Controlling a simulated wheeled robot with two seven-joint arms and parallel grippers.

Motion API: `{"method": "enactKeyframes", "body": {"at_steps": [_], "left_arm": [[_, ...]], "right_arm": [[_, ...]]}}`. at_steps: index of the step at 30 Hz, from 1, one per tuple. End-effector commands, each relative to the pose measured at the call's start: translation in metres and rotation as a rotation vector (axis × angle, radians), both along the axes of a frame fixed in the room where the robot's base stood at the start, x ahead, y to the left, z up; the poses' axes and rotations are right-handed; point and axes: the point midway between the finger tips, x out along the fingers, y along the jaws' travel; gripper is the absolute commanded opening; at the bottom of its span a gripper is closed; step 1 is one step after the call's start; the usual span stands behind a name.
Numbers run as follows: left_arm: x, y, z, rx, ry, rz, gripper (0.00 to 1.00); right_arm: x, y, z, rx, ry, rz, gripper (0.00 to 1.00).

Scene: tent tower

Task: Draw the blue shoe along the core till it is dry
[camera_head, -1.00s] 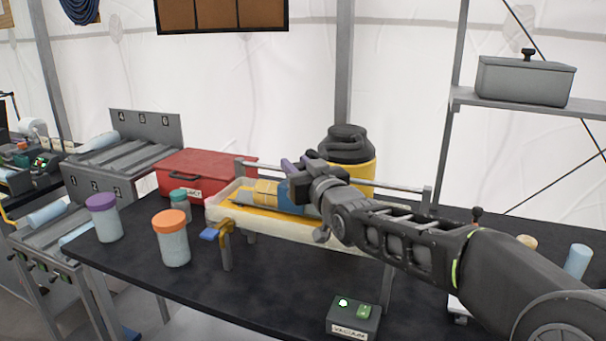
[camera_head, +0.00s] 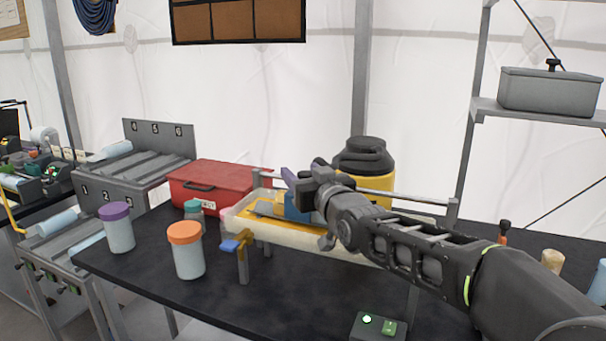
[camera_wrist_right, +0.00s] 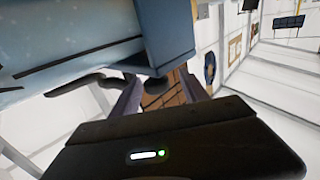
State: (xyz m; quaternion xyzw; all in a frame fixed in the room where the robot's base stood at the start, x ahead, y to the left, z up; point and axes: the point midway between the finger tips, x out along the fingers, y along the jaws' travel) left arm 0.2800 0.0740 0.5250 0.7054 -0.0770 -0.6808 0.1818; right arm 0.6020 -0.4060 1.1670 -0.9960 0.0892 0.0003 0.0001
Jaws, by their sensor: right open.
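A blue shoe (camera_head: 296,208) sits on the grey-blue core (camera_head: 264,208), which lies in a long pale tray (camera_head: 300,234) on the black table. My right gripper (camera_head: 290,180) is above the tray, at the shoe, and its arm hides the tray's right part. In the right wrist view the blue shoe (camera_wrist_right: 166,36) shows close in front of the open jaws (camera_wrist_right: 158,95), beside the core (camera_wrist_right: 60,62). The jaws stand apart; I cannot tell whether they touch the shoe. My left gripper is out of view.
An orange-lidded jar (camera_head: 188,255) and a purple-lidded jar (camera_head: 118,232) stand left of the tray. A red case (camera_head: 212,182) and a yellow-and-black canister (camera_head: 366,165) are behind it. A switch box (camera_head: 378,328) is at the front. The table's front middle is clear.

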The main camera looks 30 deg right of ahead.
Motion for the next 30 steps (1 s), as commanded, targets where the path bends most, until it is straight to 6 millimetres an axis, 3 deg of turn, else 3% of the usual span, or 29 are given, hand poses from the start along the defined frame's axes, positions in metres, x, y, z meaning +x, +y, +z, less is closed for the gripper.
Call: {"method": "enactKeyframes", "body": {"at_steps": [5,18,30], "left_arm": [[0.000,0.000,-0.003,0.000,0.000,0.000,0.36],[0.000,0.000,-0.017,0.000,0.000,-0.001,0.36],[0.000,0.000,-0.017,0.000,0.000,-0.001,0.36]], "right_arm": [[-0.008,0.002,0.000,-0.001,-0.002,0.000,0.52],[-0.070,0.013,0.000,0.000,-0.002,0.000,0.52],[-0.077,0.014,0.000,0.000,0.000,0.000,0.52]]}}
